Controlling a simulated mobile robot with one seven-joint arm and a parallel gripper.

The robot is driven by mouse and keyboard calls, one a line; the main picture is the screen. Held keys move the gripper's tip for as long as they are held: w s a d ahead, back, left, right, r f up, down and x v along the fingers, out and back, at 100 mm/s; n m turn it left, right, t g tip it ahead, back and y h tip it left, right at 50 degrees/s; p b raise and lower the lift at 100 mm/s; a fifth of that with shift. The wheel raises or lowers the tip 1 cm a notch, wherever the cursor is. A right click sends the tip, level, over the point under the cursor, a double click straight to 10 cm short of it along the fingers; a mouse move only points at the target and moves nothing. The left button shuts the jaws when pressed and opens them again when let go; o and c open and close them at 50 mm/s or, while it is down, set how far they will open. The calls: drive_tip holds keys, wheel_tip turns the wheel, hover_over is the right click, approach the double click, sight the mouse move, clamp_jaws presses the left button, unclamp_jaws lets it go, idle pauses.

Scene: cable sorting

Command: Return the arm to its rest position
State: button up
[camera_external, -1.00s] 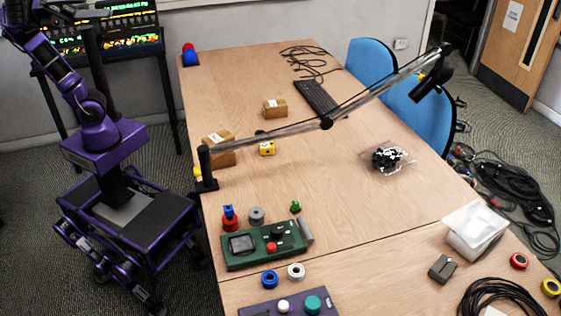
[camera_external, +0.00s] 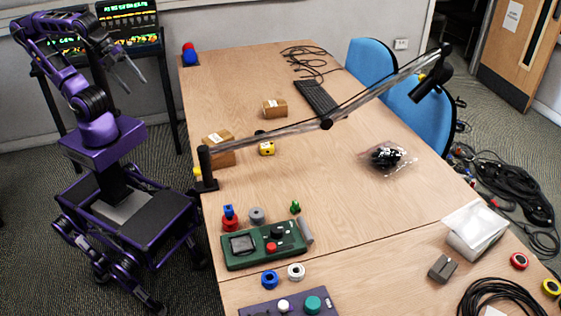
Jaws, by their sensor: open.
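My arm is purple and black and rises from my base at the left of the view, bent over at the top. My gripper (camera_external: 127,72) hangs at its end, fingers pointing down and to the right. The fingers are apart with nothing between them. It is in the air left of the wooden table (camera_external: 245,95), in front of the dark screens, and touches nothing that I can see.
Cardboard boxes (camera_external: 275,108), a keyboard (camera_external: 317,97), a bag of black parts (camera_external: 387,158) and a green control box (camera_external: 264,246) lie there. Lit screens (camera_external: 128,22) stand behind my arm.

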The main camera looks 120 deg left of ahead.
drive_tip(key=w+d+f+n+h, duration=0.2)
drive_tip(key=d+n, duration=0.4)
drive_tip(key=n, duration=0.4)
drive_tip(key=shift+w+f+n+p, duration=0.35)
drive_tip(key=shift+w+f, duration=0.1)
drive_tip(key=shift+w, duration=0.45)
